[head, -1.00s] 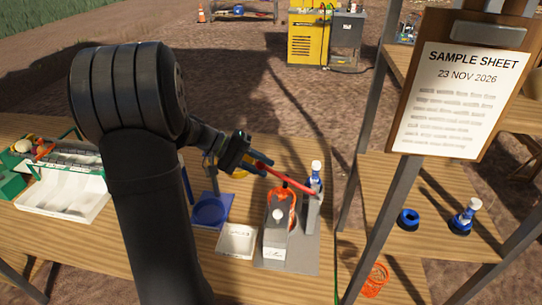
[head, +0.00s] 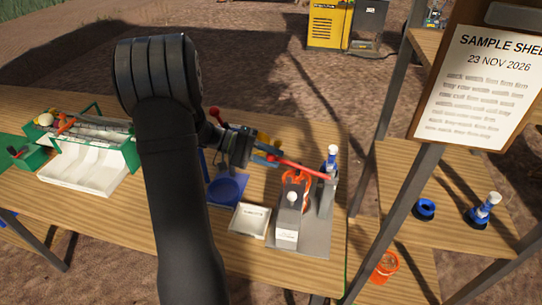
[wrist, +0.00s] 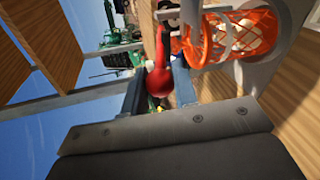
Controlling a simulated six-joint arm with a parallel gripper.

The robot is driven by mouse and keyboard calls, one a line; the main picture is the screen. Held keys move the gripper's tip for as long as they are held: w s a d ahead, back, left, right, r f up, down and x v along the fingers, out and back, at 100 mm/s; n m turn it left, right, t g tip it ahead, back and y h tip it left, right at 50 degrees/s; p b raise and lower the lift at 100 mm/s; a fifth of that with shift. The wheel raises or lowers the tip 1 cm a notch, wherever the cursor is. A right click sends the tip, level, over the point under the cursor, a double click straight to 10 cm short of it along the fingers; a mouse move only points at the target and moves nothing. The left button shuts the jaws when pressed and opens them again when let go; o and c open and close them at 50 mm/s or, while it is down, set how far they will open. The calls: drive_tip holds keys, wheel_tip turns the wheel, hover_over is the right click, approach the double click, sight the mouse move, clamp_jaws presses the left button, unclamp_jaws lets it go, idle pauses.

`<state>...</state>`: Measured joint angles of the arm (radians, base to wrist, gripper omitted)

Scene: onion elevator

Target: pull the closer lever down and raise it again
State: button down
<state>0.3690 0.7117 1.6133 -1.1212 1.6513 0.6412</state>
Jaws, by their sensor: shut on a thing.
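The closer lever (head: 302,170) is a red bar pivoting on a grey upright post (head: 326,198) on a grey base plate. In the head view it slopes a little upward from the post toward my gripper. My gripper (head: 268,157) is shut on the lever's free end. In the wrist view the red knob (wrist: 165,80) sits between my two blue-grey fingertips (wrist: 160,92). An orange net (head: 297,180) hangs at the closer, beside the post; it also shows in the wrist view (wrist: 235,35).
A white-capped blue bottle (head: 332,158) stands behind the post. A white square tray (head: 249,221) and a blue round-topped stand (head: 226,190) lie to the left. A second red knob (head: 213,113) shows behind my wrist. A shelf frame with a sample sheet (head: 480,85) stands right.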

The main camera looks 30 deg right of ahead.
drive_tip(key=c, duration=1.2)
unclamp_jaws()
drive_tip(key=v, duration=0.7)
drive_tip(key=shift+w+a+r, duration=0.1)
drive_tip(key=shift+w+a, duration=0.05)
